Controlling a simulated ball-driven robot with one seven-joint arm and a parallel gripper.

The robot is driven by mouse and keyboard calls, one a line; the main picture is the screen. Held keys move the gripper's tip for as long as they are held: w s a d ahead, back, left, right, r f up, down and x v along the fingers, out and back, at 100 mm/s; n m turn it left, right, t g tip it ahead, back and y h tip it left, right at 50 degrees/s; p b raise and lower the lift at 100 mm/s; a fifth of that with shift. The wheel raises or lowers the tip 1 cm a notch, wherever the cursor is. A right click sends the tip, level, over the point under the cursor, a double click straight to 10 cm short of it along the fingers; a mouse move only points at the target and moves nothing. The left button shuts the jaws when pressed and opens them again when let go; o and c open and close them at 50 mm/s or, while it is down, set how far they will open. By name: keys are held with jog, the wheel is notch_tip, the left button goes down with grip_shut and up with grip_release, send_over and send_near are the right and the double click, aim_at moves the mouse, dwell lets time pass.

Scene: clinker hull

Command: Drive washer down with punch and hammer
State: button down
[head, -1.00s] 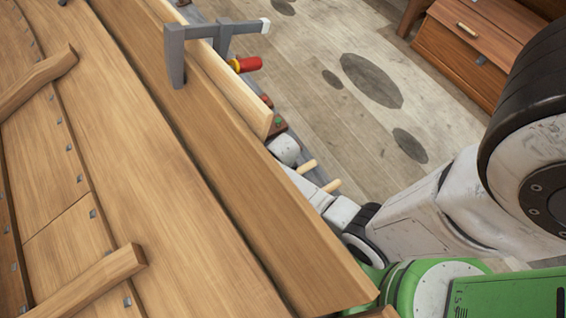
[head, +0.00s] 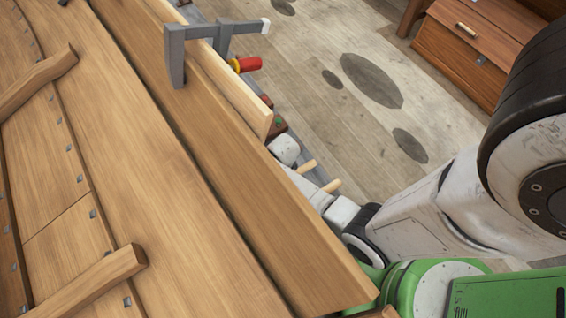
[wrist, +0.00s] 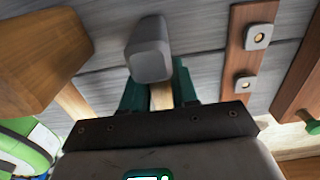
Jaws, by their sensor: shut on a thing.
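In the wrist view, my gripper (wrist: 160,84) has its dark green fingers shut on the pale wooden handle of a hammer (wrist: 149,62). Its grey metal head stands just beyond the fingertips, over a grey surface. Square washers with copper-coloured centres (wrist: 258,37) sit on a brown wooden strip to the right, apart from the hammer. In the head view, small square metal pieces (head: 93,213) line the hull's plank seams. The hull's edge plank hides much of my gripper there. I cannot make out the punch.
A wooden mallet-like block (wrist: 35,50) is close on the left in the wrist view. In the head view, a grey clamp (head: 176,62) grips the hull's edge plank (head: 230,170). A red-and-yellow handle (head: 245,64) lies beyond it. A wooden chest (head: 460,55) stands on the floor.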

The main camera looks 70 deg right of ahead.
jog(key=shift+r+p, duration=0.65)
jog(key=shift+p, duration=0.05)
dwell(0.4)
notch_tip(320, 180, up, 8)
jog(key=p, duration=0.8)
jog(key=c, duration=1.6)
grip_release()
grip_shut()
